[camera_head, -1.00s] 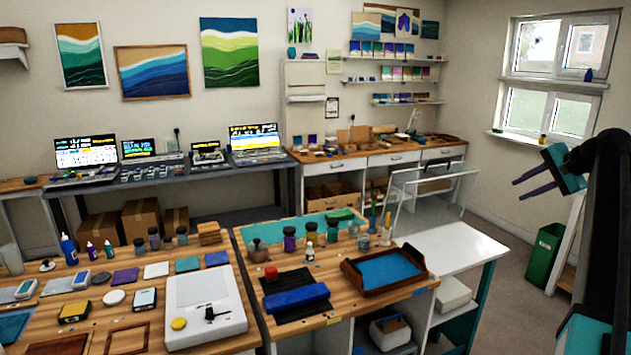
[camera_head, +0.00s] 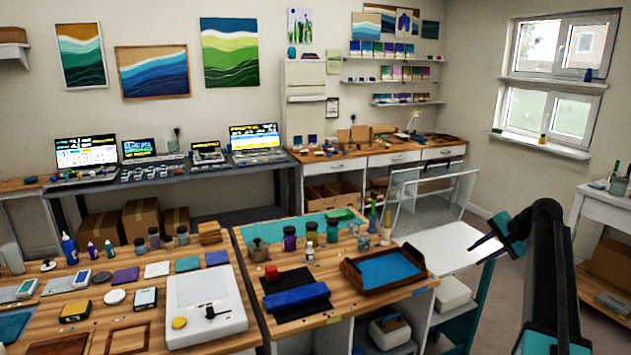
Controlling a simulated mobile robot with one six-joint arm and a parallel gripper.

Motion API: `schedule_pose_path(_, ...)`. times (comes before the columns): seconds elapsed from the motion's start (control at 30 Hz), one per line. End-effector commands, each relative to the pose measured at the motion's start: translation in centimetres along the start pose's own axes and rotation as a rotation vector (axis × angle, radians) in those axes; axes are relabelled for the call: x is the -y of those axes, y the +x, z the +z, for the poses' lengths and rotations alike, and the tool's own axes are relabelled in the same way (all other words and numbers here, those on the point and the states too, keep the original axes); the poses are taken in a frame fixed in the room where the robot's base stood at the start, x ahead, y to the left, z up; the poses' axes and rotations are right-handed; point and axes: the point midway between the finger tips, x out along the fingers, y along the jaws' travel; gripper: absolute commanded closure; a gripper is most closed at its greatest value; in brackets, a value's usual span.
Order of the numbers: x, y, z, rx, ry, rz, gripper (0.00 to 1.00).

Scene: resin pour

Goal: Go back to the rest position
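My gripper (camera_head: 477,250) is at the right, in front of the white side table (camera_head: 450,238) as the picture shows it. Its two dark fingers point left with a gap between them, and nothing shows between them. My dark arm with teal parts stands folded at the right edge of the workbench area, its upper link upright.
The wooden workbench (camera_head: 330,310) carries a brown tray with a blue bottom (camera_head: 385,270), a blue roll (camera_head: 296,297), a white scale-like device (camera_head: 205,300) and several bottles. A white table (camera_head: 606,205) stands at the far right. Floor shows between.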

Motion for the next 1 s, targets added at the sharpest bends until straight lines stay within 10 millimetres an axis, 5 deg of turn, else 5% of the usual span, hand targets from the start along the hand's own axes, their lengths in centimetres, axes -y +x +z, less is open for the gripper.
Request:
schedule_pose_path(0.2, -4.7, 8.2, 4.8, 0.059, -0.049, 0.085, 0.72)
schedule_pose_path(0.5, -11.2, 17.4, 11.7, 0.140, -0.131, 0.200, 0.72)
schedule_pose_path(1.0, -23.4, 28.1, 24.9, 0.287, -0.296, 0.390, 0.72)
